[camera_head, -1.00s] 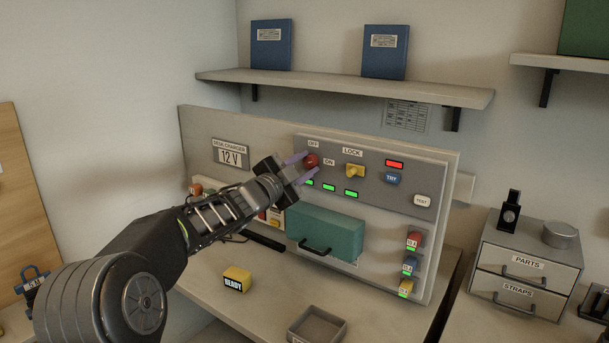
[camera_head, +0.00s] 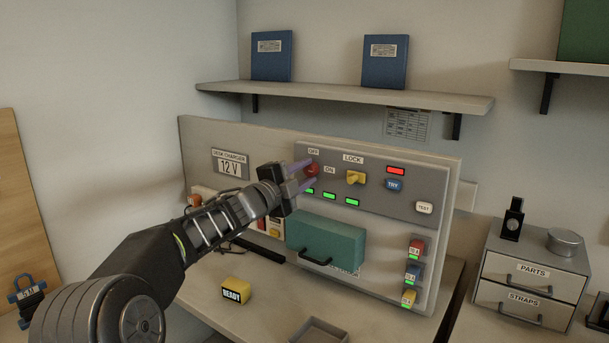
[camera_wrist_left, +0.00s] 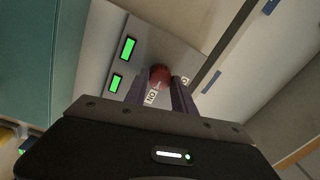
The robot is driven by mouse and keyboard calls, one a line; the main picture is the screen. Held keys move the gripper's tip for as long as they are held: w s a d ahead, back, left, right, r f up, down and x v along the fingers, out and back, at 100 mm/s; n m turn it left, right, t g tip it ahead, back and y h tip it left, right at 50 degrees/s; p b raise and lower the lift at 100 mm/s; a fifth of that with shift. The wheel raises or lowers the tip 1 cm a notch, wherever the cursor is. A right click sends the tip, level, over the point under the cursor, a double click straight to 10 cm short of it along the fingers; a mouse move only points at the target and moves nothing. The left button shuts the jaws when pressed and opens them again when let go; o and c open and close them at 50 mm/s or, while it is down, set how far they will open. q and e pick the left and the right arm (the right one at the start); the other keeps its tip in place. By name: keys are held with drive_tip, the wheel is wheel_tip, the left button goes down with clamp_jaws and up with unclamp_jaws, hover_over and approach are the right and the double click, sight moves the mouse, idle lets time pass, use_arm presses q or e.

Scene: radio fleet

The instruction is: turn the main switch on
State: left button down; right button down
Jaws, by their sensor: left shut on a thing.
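The main switch has a red knob (camera_head: 312,170) on the grey charger panel (camera_head: 440,208), between the OFF and ON labels. My left gripper (camera_head: 304,175) is at the knob, with its two purple fingers on either side of it, shut on it. In the left wrist view the red knob (camera_wrist_left: 160,76) sits between the fingertips of the gripper (camera_wrist_left: 160,88), near the ON label. The far side of the knob is hidden. My right gripper is not in view.
Green lights, a yellow LOCK knob (camera_head: 356,177), a red light (camera_head: 396,170) and a blue TRY button (camera_head: 393,185) are close by. A teal box with a handle (camera_head: 326,243) juts out below. A yellow READY block (camera_head: 236,291) stands on the desk.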

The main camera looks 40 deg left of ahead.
use_arm(q)
drive_tip(key=c, duration=1)
unclamp_jaws()
drive_tip(key=shift+c, duration=0.2)
drive_tip(key=s, duration=0.7)
drive_tip(key=shift+s+f+b, duration=0.3)
drive_tip(key=shift+s+b, duration=0.05)
drive_tip(key=shift+s, duration=0.05)
drive_tip(key=shift+d, duration=0.1)
